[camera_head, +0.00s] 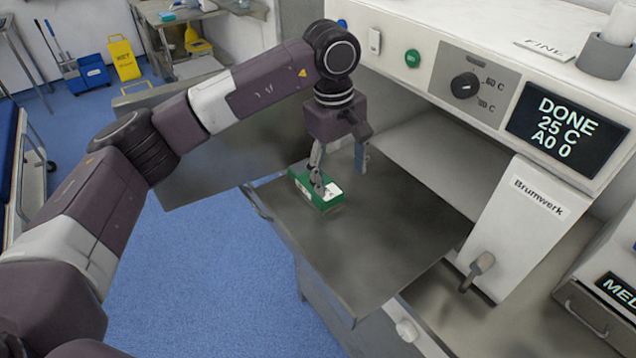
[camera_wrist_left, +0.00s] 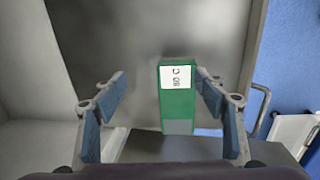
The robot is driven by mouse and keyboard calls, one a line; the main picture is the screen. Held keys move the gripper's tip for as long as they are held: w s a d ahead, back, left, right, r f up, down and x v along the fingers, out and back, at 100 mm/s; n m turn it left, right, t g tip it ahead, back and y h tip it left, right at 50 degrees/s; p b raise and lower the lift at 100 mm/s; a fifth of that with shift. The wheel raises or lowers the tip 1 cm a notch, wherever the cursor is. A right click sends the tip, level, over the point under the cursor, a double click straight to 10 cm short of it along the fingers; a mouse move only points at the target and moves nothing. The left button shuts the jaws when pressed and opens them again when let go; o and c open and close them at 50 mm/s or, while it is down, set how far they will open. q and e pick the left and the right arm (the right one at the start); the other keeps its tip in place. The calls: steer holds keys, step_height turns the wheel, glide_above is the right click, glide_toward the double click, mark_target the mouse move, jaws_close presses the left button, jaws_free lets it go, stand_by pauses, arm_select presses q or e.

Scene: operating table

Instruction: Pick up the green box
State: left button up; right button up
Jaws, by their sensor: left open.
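The green box (camera_head: 316,189) lies on a grey metal shelf (camera_head: 380,235), near its left edge. It has a white label, which reads "80 C" in the left wrist view, where the box (camera_wrist_left: 178,104) shows between the fingers. My left gripper (camera_head: 340,172) is open just above the box, and one finger hides part of it in the head view. In the left wrist view the gripper (camera_wrist_left: 162,105) has its fingers spread, with the box nearer the right finger. I cannot tell whether that finger touches it. My right gripper is not in view.
A white machine with a dial (camera_head: 465,85) and a display (camera_head: 566,124) reading "DONE 25 C" stands behind and right of the shelf. A white panel (camera_head: 525,225) with a handle stands at right. Blue floor (camera_head: 205,275) lies left of the shelf.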

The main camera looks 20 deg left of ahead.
arm_select(q)
steer(key=shift+y, duration=0.9)
steer(key=a, duration=0.1)
steer(key=w+a+r, duration=0.1)
steer(key=a, duration=0.3)
steer(key=shift+w+r, duration=0.15)
steer(key=shift+r, duration=0.2)
steer(key=shift+a+f, duration=0.1)
steer(key=shift+a, duration=0.25)
steer(key=shift+f+p, duration=0.4)
steer(key=shift+f, duration=0.45)
steer(key=f+p, duration=0.2)
steer(key=f, duration=0.3)
steer(key=shift+w+a+p, duration=0.1)
steer(key=shift+w+p, duration=0.25)
steer(key=shift+p, duration=0.05)
steer(key=shift+f, duration=0.25)
steer(key=shift+c, duration=0.6)
steer(key=c, duration=1.3)
steer(key=shift+c, duration=0.4)
